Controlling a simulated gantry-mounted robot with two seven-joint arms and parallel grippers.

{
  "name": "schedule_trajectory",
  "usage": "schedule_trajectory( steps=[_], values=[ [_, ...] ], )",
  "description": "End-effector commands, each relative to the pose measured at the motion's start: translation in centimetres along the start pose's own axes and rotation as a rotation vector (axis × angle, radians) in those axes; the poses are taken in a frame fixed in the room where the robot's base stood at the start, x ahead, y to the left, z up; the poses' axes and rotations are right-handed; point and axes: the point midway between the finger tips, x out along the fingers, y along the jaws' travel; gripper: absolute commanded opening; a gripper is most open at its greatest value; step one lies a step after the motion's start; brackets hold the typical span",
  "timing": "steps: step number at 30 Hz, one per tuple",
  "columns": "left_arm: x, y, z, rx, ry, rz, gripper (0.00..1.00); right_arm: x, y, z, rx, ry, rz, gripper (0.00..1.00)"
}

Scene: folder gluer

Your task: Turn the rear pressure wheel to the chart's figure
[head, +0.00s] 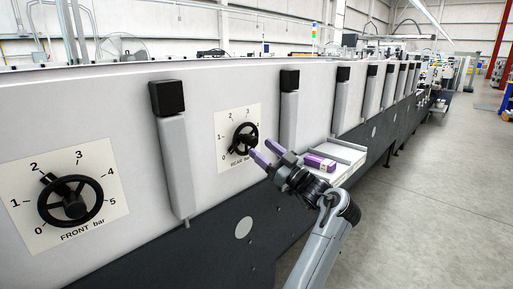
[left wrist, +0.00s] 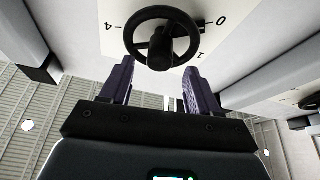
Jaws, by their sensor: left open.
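The rear pressure wheel (head: 245,137) is a black handwheel on a white dial plate marked "REAR bar". It also shows in the left wrist view (left wrist: 158,48), where the dial figures appear upside down. Its setting is too small to read surely. My left gripper (head: 260,149) is open, with purple fingers pointing at the wheel from the right and front. In the left wrist view its two fingers (left wrist: 158,68) stand apart, with the wheel's hub between and beyond their tips; contact cannot be told. My right gripper is not in view. I see no readable chart.
The front pressure wheel (head: 70,201) sits on the "FRONT bar" plate at left, its rim knob near 2. Grey posts with black caps (head: 167,98) stand out from the panel. The floor at right is clear.

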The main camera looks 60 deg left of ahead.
Motion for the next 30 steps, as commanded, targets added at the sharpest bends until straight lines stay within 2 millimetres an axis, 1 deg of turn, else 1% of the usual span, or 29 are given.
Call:
schedule_trajectory(
  steps=[1, 3, 9, 13, 20, 21, 23, 30],
  values=[
    [0.8, -0.1, 0.1, -0.001, 0.003, -0.003, 0.61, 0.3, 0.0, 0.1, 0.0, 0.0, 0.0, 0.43],
    [1.6, 0.0, 0.1, -0.001, 0.002, -0.001, 0.61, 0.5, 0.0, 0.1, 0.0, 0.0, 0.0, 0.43],
    [3.2, 0.0, 0.0, 0.0, 0.001, 0.0, 0.61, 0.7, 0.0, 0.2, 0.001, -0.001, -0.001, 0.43],
    [3.6, 0.0, -0.1, -0.001, 0.002, 0.001, 0.61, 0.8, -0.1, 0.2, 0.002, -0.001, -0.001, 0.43],
    [3.6, 0.0, -0.1, -0.001, 0.001, 0.001, 0.61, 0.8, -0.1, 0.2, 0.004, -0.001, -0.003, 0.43],
    [3.6, 0.0, -0.1, -0.001, 0.001, 0.001, 0.58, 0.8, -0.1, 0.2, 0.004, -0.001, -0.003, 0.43],
    [3.6, 0.0, 0.0, 0.0, 0.001, 0.001, 0.49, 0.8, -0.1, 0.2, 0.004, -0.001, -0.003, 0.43],
    [3.6, 0.0, 0.0, 0.0, 0.001, 0.001, 0.12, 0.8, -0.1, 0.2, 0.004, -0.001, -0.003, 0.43]
  ],
)
